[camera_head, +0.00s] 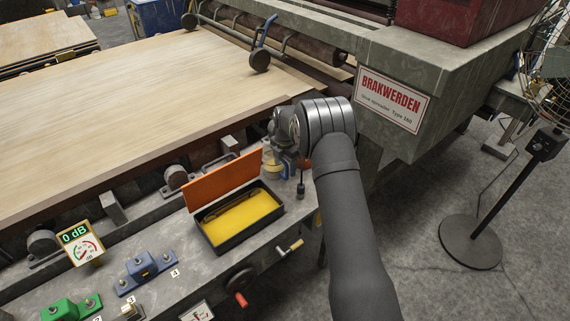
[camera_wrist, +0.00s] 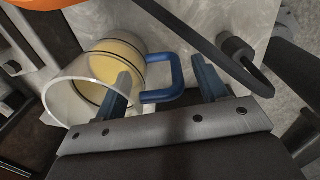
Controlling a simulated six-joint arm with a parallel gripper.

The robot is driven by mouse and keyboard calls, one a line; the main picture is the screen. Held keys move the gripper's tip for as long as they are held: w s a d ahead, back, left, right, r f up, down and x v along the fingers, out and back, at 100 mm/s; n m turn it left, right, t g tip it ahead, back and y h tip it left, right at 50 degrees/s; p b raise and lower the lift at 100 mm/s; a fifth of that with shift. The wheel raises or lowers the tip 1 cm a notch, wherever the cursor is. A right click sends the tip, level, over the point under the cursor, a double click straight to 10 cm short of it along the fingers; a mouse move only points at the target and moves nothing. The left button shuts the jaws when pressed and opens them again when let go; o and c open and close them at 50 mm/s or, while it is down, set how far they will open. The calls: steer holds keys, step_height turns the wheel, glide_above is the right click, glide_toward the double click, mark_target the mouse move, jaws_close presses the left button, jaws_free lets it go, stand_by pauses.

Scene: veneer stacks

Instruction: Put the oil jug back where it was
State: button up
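The oil jug (camera_head: 271,166) stands at the right end of the metal bench, beside the orange lid, partly hidden by my arm. In the wrist view the jug (camera_wrist: 74,96) is a clear cylinder with yellow oil and a blue handle (camera_wrist: 178,76). My gripper (camera_wrist: 165,90) is open, with one finger on each side of the handle. The left finger lies between the jug's wall and the handle in the picture; I cannot tell whether it touches. In the head view the fingers are mostly hidden behind my wrist.
An open black case (camera_head: 240,217) with a yellow inside and raised orange lid (camera_head: 222,181) sits left of the jug. A green machine (camera_head: 440,75) and a fan (camera_head: 540,145) stand to the right.

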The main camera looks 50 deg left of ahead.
step_height(320, 180, up, 12)
steer(key=shift+r, duration=0.15)
stand_by(0.6)
steer(key=shift+d, duration=0.1)
step_height(320, 180, down, 12)
steer(key=shift+r, duration=0.1)
steer(key=shift+a+r, duration=0.1)
steer(key=shift+a, duration=0.1)
steer(key=shift+d+r, duration=0.1)
steer(key=shift+r, duration=1.45)
